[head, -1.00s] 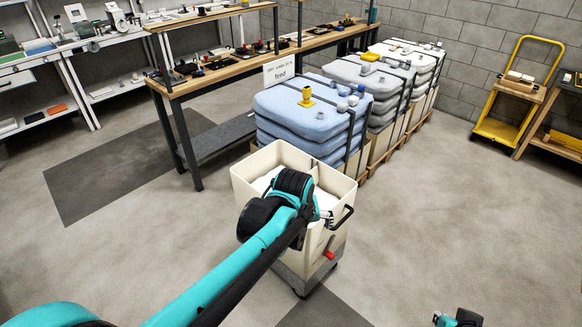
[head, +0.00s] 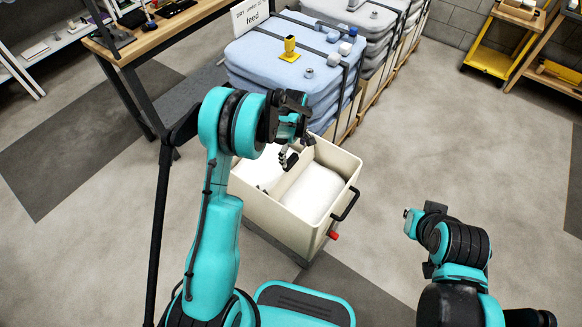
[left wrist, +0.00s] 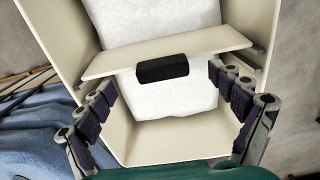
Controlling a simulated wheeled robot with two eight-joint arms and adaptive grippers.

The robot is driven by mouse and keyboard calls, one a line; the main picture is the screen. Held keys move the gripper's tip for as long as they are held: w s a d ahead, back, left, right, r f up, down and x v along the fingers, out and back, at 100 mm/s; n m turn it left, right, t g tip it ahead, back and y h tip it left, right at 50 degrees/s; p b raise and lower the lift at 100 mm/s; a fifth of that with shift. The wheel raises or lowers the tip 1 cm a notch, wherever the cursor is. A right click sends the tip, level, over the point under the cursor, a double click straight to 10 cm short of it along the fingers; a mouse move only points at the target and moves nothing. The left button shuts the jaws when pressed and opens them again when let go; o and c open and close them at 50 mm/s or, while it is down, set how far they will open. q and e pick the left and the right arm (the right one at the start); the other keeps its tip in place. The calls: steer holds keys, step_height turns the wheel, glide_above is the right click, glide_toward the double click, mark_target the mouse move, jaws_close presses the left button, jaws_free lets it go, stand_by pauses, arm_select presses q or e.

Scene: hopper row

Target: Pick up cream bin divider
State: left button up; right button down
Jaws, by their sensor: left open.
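The cream bin divider (left wrist: 160,50) is a thin panel standing across the inside of a cream bin (head: 268,216), with a black grip (left wrist: 162,69) at the middle of its top edge. It also shows in the head view (head: 290,183), partly covered by my left gripper. White filling lies on both sides of it. My left gripper (head: 289,157) is above the bin, pointing down. In the left wrist view its fingers (left wrist: 162,84) are spread wide to either side of the black grip, with nothing between them.
The bin has a black side handle (head: 346,204) and a red knob (head: 333,235). Blue stacked sacks (head: 285,60) stand close behind it, with a feed sign (head: 252,16). A wooden workbench (head: 160,35) is at the left. The floor right of the bin is clear.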

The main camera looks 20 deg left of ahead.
mark_target(293, 161)
arm_select(q)
steer(key=f+b, duration=0.1)
steer(key=f, duration=0.1)
steer(key=f+b, duration=0.1)
steer(key=f, duration=0.2)
steer(key=shift+a+f, duration=0.2)
steer(key=shift+f, duration=0.15)
steer(key=shift+r, duration=0.1)
steer(key=shift+c, duration=0.6)
steer(key=c, duration=1.8)
steer(key=shift+r, duration=0.15)
step_height(293, 161, up, 18)
steer(key=p, duration=0.5)
steer(key=shift+p, duration=0.4)
steer(key=o, duration=0.9)
steer(key=shift+c, duration=0.2)
steer(key=c, duration=0.4)
